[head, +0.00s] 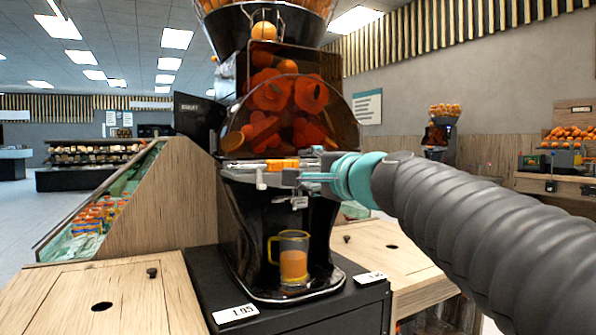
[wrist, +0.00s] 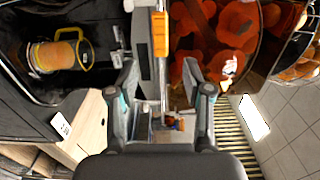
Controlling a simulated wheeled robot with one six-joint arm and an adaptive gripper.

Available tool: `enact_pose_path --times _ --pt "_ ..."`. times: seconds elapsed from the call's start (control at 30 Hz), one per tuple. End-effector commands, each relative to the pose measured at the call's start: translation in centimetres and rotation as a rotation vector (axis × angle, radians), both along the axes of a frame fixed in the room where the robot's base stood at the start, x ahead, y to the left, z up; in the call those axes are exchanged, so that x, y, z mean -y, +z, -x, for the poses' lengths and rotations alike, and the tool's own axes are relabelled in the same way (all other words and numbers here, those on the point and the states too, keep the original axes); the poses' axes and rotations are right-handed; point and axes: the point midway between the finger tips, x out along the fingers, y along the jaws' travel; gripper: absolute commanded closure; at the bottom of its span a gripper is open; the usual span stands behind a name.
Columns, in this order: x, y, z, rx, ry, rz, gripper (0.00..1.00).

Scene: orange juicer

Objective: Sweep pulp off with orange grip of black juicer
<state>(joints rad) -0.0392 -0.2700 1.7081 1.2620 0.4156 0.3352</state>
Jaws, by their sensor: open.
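The black juicer (head: 290,210) stands on a dark cabinet in the middle of the head view. Its orange grip (head: 283,163) lies along the ledge below the clear orange-tinted cover. In the wrist view the orange grip (wrist: 160,33) is a narrow bar near the top centre, beyond my fingertips. My gripper (head: 303,177) reaches in from the right at the height of the ledge. In the wrist view my gripper (wrist: 160,72) has its two fingers apart, one on each side of the grip's line, with nothing held. Whether a fingertip touches the juicer is unclear. I cannot make out pulp.
A glass mug (head: 293,258) with orange juice stands below the spout; it also shows in the wrist view (wrist: 55,55). The cover (head: 290,110) with red squeezing drums is just above the ledge. Wooden counters (head: 100,295) flank the juicer.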

Motion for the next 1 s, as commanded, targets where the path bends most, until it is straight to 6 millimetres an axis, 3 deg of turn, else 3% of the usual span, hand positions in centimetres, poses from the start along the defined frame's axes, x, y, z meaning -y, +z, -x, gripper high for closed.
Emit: enact_pose_path --times 0.23,0.37,0.57,1.0 --pt "1.2 -0.6 2.2 0.006 0.001 0.002 0.50" --pt "1.3 -0.2 2.3 0.001 0.000 0.000 0.50" --pt "0.1 0.0 -0.1 -0.003 0.002 -0.001 0.50" --pt "-3.2 0.1 -7.3 -0.001 0.002 0.000 0.50"
